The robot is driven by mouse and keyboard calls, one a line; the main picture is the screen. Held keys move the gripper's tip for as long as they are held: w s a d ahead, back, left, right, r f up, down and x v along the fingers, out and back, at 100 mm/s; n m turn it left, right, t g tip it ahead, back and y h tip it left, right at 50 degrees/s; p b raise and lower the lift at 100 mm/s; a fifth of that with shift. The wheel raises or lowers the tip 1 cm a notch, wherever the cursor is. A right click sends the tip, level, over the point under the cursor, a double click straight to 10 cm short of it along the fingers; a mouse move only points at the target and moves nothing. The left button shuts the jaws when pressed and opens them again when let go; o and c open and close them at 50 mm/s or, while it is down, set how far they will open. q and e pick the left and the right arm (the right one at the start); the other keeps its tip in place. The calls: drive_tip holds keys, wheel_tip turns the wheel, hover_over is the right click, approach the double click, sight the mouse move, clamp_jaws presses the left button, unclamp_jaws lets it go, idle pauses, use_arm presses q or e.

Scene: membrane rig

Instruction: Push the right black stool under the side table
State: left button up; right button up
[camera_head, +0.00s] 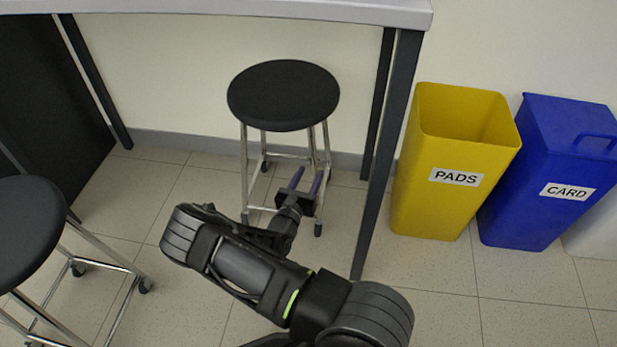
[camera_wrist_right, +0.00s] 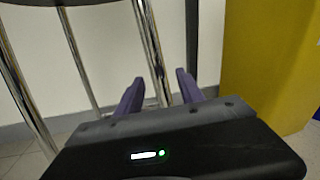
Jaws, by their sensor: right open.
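The right black stool (camera_head: 283,95) has a round black seat and chrome legs. It stands upright with its seat beneath or near the grey side table (camera_head: 300,10), between the table's dark legs, close to the wall. My right gripper (camera_head: 309,181) is open with purple fingers, low by the stool's legs. Whether a finger touches a leg, I cannot tell. My left gripper is out of view.
Another black stool (camera_head: 25,230) stands at the left edge. A yellow PADS bin (camera_head: 440,205) and a blue CARD bin (camera_head: 520,215) stand right of the table's dark leg (camera_head: 385,165). Tiled floor is clear between the two stools.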

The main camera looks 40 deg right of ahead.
drive_tip(key=b+x, duration=0.3)
drive_tip(key=x, duration=0.4)
drive_tip(key=shift+d, duration=0.2)
drive_tip(key=shift+c, duration=0.6)
clamp_jaws()
idle(0.7)
